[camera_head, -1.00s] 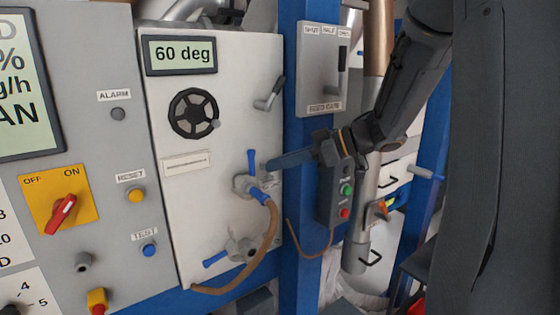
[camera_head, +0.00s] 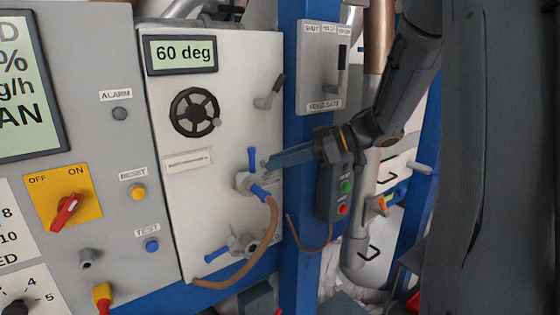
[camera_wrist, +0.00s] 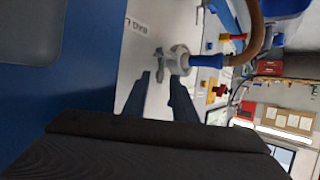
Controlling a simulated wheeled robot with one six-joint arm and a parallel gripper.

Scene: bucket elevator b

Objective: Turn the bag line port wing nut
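The bag line port (camera_head: 243,182) is a grey fitting on the white panel, with a blue lever above it and a blue-ended brown hose (camera_head: 272,222) joined to it. In the wrist view, the grey wing nut (camera_wrist: 160,67) sits on the port beside the blue hose end (camera_wrist: 206,61). In the wrist view, my gripper (camera_wrist: 160,78) is open, with the wing nut just ahead of and between the fingertips. Contact cannot be told.
A second port (camera_head: 242,244) with a blue lever is below. A black handwheel (camera_head: 194,112) and a small lever (camera_head: 270,92) are higher on the panel. A blue post (camera_head: 297,200) and a button box (camera_head: 335,190) stand right of the panel, close to my arm.

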